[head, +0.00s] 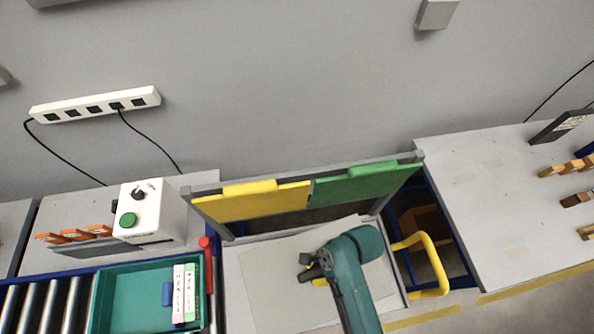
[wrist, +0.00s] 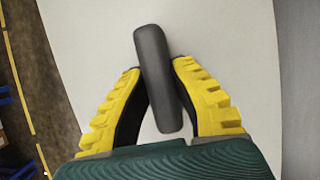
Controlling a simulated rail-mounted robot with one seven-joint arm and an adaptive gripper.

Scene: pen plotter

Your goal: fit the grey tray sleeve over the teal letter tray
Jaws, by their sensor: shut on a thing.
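The teal letter tray (head: 105,318) lies at the lower left in the head view, with upright pale pink and green-white pieces and a small blue piece in it. My gripper (head: 315,272) is over the pale panel (head: 270,285), right of the tray. In the wrist view, its yellow fingers (wrist: 157,72) are shut on a dark grey rounded bar (wrist: 153,50). The bar looks like a handle. I cannot tell whether it joins the pale panel beneath, or whether this is the grey tray sleeve. My arm hides part of the panel.
Yellow (head: 250,205) and green (head: 368,184) flaps stand behind the panel. A yellow looped handle (head: 438,265) is to its right and a red-tipped lever (head: 207,255) to its left. A white control box (head: 150,215) stands behind the tray; rollers (head: 45,305) lie left of it.

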